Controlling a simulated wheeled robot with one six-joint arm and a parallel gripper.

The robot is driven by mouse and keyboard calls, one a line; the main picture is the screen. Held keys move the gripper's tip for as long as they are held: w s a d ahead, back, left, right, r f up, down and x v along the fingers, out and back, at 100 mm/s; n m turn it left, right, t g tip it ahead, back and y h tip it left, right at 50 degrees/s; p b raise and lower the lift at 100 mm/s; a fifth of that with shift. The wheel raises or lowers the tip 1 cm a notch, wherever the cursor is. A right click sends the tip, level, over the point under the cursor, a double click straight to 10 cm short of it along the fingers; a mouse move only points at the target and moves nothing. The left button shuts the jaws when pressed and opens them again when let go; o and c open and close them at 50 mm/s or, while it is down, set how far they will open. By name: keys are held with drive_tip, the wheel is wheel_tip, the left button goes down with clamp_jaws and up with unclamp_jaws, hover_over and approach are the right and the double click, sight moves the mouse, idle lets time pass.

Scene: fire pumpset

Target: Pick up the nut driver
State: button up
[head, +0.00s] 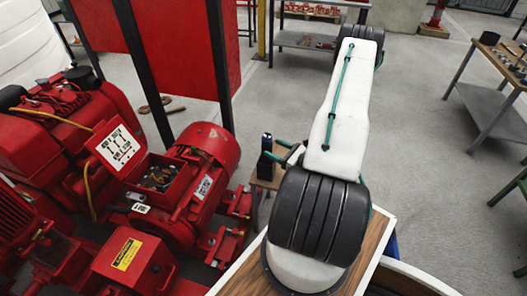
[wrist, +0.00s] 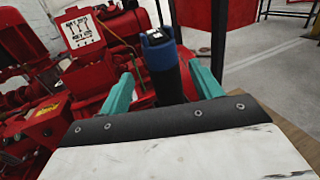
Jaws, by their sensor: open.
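A dark upright cylinder with a blue upper part, which I take for the nut driver (wrist: 165,68), stands between the teal fingers of my gripper (wrist: 160,84) in the wrist view. Gaps show on both sides, so the fingers are open and apart from it. In the head view the nut driver (head: 266,146) is a small black upright shape just left of my gripper (head: 277,152). Its lower end is hidden behind the gripper body in the wrist view.
A small wooden-topped stand (head: 262,179) is under the nut driver. A red motor (head: 205,150) and other red pump machinery are close on the left. A red panel (head: 178,50) rises behind. A workbench (head: 497,68) stands at the right, with open grey floor before it.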

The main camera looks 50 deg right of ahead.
sight(263, 142)
drive_tip(key=w, duration=0.6)
drive_tip(key=shift+w, duration=0.35)
drive_tip(key=c, duration=1.2)
